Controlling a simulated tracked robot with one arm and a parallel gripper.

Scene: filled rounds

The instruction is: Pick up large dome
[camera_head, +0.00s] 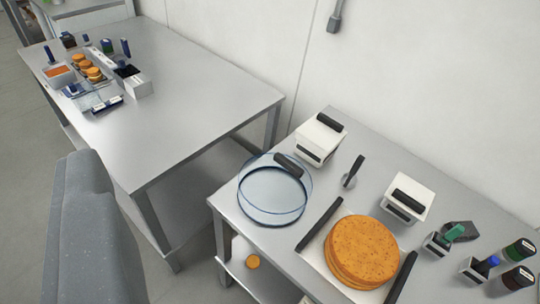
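The large dome (272,212) is a clear, bluish, round cover with a dark rim and a black bar handle (289,165). It stands at the left end of the nearer metal table (330,168), close to the table's left edge. Its handle shows at the upper right of the dome, apart from any gripper. The grey tabletop shows through it, and I see nothing inside it. I see no gripper fingers in this view.
Right of the dome is a tray with black handles (321,223) holding an orange-brown round cake (362,250). White black-handled boxes (318,140) (407,200) and several small stamps and jars stand around. A farther table (190,95) holds clutter. A grey rounded part fills the lower left.

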